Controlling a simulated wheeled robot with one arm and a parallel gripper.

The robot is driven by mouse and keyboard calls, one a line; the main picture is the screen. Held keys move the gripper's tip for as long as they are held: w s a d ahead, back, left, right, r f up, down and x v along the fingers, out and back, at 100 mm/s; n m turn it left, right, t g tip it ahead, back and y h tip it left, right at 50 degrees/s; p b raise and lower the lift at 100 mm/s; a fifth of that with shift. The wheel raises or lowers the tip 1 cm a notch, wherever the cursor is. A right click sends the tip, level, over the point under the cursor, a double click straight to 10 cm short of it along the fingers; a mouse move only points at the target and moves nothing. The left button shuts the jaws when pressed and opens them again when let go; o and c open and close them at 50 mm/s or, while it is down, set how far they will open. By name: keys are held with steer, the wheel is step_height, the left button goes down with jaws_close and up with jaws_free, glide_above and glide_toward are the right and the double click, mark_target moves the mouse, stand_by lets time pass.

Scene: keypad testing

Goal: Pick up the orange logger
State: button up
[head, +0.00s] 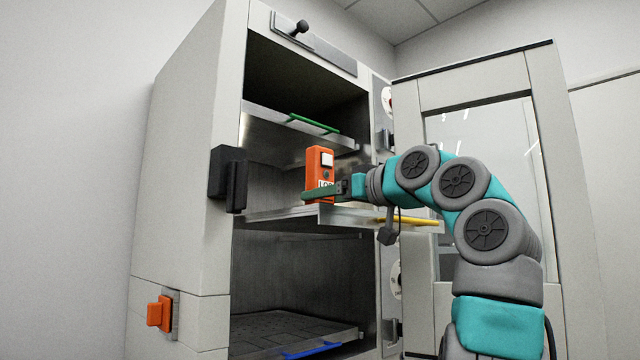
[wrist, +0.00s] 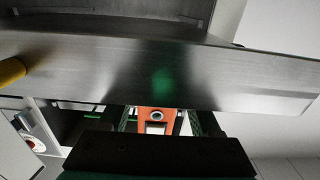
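The orange logger (head: 318,160) stands upright at the middle shelf of the cabinet in the head view, with a pale screen and a white label on its face. My gripper (head: 322,195) reaches in from the right, and a green finger crosses the logger's lower part and hides some of its label. In the wrist view the logger (wrist: 157,122) shows between the two green fingers (wrist: 164,122), with a narrow gap seen beside it. The fingers look open around it. The black gripper body hides the rest of the logger there.
The middle shelf (head: 365,215) is pulled out and has a yellow handle (head: 408,221). An upper shelf with a green handle (head: 313,124) lies above, and a lower one with a blue handle (head: 312,350) below. The cabinet's open door (head: 560,150) stands right, behind my arm.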

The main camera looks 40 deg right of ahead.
steer(key=c, duration=0.9)
steer(key=shift+o, duration=0.2)
